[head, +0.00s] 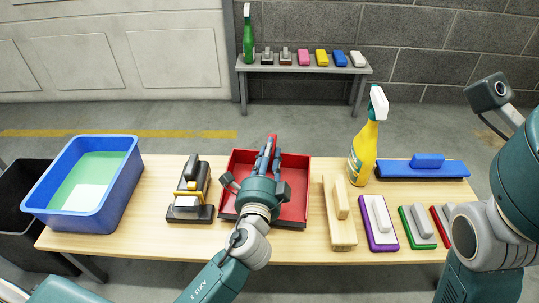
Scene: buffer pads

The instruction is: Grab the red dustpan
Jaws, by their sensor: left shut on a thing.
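The red dustpan (293,185) lies on the wooden table near its middle, with its handle pointing to the back. My left gripper (268,158) reaches over the dustpan from the front and is shut on its red handle. The gripper and wrist hide much of the handle and part of the pan.
On the table (150,210) stand a blue tub (70,205), a black-and-yellow tool (190,190), a yellow spray bottle (364,150), a wooden pad (340,225), a blue pad (395,169) and several smaller pads. A grey bench (305,69) with pads stands behind.

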